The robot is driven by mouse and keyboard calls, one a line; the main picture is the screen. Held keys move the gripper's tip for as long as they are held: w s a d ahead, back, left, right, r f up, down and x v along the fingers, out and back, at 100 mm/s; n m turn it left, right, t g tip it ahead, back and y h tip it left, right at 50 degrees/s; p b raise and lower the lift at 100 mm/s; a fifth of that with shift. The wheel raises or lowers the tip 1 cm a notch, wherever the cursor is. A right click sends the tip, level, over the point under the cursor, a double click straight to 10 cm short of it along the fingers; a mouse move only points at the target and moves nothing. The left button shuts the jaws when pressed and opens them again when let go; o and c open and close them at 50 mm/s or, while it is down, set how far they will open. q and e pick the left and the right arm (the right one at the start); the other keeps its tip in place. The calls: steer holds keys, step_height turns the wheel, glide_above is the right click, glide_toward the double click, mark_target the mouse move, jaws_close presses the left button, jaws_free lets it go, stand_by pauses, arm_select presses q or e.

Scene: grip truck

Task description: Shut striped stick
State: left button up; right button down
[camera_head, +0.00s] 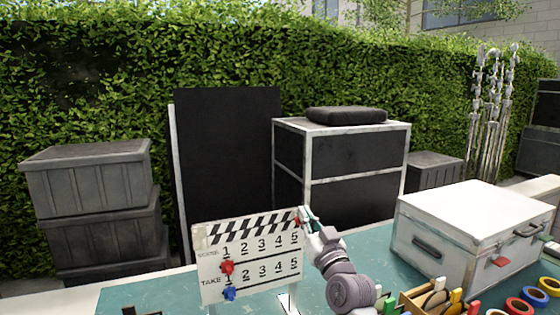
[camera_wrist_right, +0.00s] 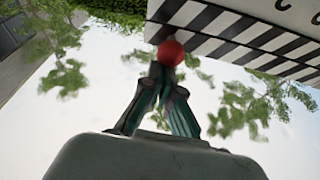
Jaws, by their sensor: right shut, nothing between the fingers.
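The clapperboard (camera_head: 248,262) stands upright at the front edge of the green table, with rows of numbers on its white face. Its striped stick (camera_head: 250,226) runs along the top; I see no clear gap between stick and board. A red knob (camera_head: 298,221) is at the stick's right end and also shows in the right wrist view (camera_wrist_right: 170,54). My right gripper (camera_head: 303,214) is shut and empty, its fingertips at the red knob. In the wrist view the tips overlap the knob; I cannot tell whether they touch. My left gripper is not in view.
A white case (camera_head: 470,232) stands on the table at the right. A wooden tray (camera_head: 420,298) with brushes and several coloured tape rolls (camera_head: 533,296) lie in front of it. The red marker (camera_head: 227,267) and blue marker (camera_head: 230,293) sit on the board.

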steer(key=shift+f+g, duration=0.3)
steer(key=shift+f, duration=0.05)
